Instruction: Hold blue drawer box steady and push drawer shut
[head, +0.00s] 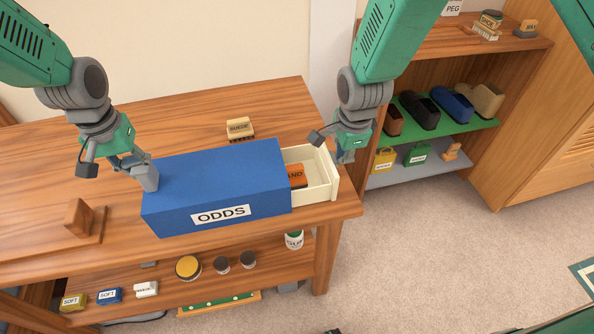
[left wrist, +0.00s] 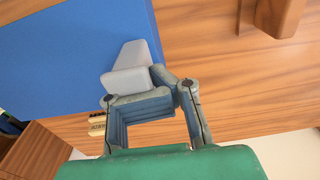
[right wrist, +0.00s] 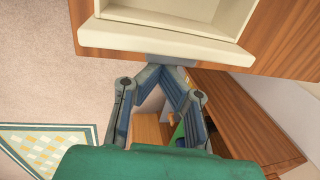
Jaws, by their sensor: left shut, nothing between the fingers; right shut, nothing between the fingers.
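A blue drawer box (head: 215,183) labelled ODDS lies on the wooden table. Its cream drawer (head: 322,172) sticks out at the right end, with an orange block (head: 297,175) marked "AND" partly visible inside. My left gripper (head: 148,178) is shut and empty, its fingertips at the box's left end; in the left wrist view the fingertips (left wrist: 135,75) lie against or just over the blue box (left wrist: 60,50). My right gripper (head: 346,154) is shut and empty beside the drawer's front. In the right wrist view its fingertips (right wrist: 170,62) are close to the drawer front (right wrist: 165,38); contact is unclear.
A small labelled block (head: 240,129) stands behind the box. A wooden stand (head: 80,218) is at the table's left. A shelf unit (head: 440,100) with shoes and small boxes stands to the right. The table's right edge lies just beyond the drawer.

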